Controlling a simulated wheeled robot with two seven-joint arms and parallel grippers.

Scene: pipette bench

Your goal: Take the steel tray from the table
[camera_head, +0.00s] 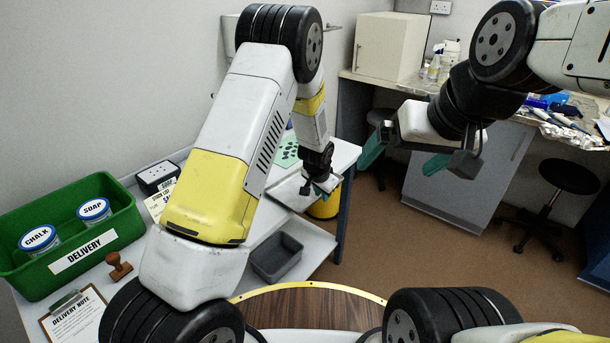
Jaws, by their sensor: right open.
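A flat, pale metallic piece that looks like the steel tray (287,192) lies at the right part of the white table (318,246), partly hidden behind my left arm.
A green delivery crate (35,278) with two lidded tubs, a stamp (119,267), a clipboard (74,316) and a grey bin (277,259) are on the table. A yellow container (325,208) shows by its right end. A cabinet (466,178) and black stool (569,177) stand right.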

